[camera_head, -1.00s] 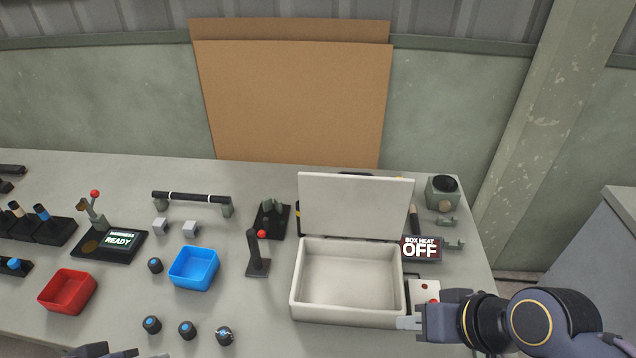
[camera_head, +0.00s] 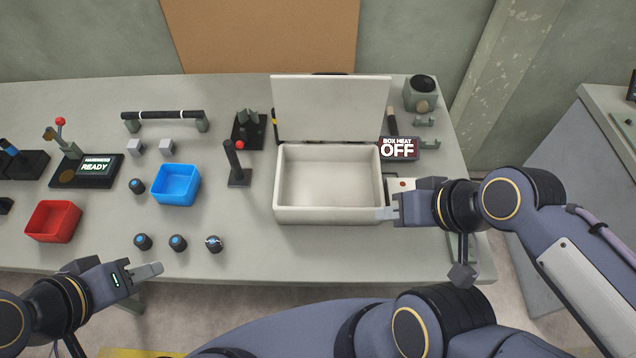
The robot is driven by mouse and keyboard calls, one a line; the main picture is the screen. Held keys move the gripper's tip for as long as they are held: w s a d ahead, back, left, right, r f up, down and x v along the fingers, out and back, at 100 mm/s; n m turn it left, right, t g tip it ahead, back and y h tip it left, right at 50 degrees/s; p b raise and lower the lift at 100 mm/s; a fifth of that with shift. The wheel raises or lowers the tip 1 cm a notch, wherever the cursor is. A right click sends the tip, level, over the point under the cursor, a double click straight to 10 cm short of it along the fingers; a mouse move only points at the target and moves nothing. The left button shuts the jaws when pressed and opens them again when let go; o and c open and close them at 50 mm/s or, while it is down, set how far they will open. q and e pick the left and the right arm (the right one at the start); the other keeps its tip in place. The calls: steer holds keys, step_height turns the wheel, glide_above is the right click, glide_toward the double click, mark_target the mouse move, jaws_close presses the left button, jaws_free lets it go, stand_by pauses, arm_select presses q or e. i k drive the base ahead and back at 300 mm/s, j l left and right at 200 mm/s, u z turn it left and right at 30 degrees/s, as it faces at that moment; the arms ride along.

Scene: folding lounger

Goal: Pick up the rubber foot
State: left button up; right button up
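Several small dark round pieces with blue marks, which look like rubber feet, stand on the table. Three are in a row near the front edge: a left one (camera_head: 142,241), a middle one (camera_head: 177,242) and a right one (camera_head: 214,243), whose top looks different, with light marks. Another dark piece (camera_head: 136,185) stands left of the blue bin. My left gripper (camera_head: 150,270) is just in front of the row, empty as far as I see; its finger gap is hidden. My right gripper (camera_head: 384,213) is at the white box's front right corner; its opening is hidden.
An open, empty white box (camera_head: 328,214) stands right of centre, beside a "BOX HEAT OFF" sign (camera_head: 398,148). A blue bin (camera_head: 176,186) and a red bin (camera_head: 52,222) stand left. A dark upright post (camera_head: 236,162) stands between blue bin and box.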

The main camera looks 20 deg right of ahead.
mark_target(136, 185)
steer(key=i+j, duration=0.1)
steer(key=j, duration=1.05)
steer(key=i+j, duration=0.1)
steer(key=j, duration=1.05)
steer(key=i+j+z, duration=0.1)
steer(key=j, duration=1)
